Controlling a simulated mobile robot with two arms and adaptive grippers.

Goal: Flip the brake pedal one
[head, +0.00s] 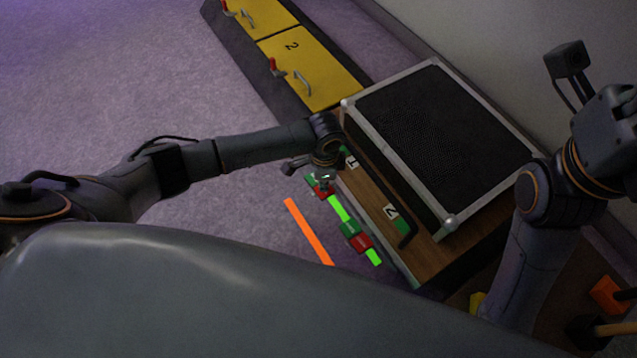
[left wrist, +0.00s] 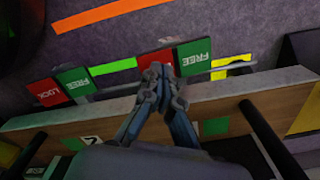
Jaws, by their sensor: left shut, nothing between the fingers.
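Brake pedal one (head: 322,187) is a red-and-green rocker beside the label 1 (head: 352,161) on the wooden cart edge. In the left wrist view its green FREE half (left wrist: 196,57) is right of its red half (left wrist: 150,62). My left gripper (left wrist: 163,72) is shut and empty, with its fingertips in front of the pedal near where the two halves meet. They partly cover the red half. I cannot tell whether they touch it. In the head view my left gripper (head: 325,178) is over this pedal. My right gripper's fingers are out of view.
Brake pedal two, with green FREE (left wrist: 76,82) and red LOCK (left wrist: 44,93) halves, is beside it. Bright green strips (head: 339,208) and an orange floor strip (head: 309,231) are near. A black-topped case (head: 446,228) and a dark handle bar (head: 388,195) are on the cart.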

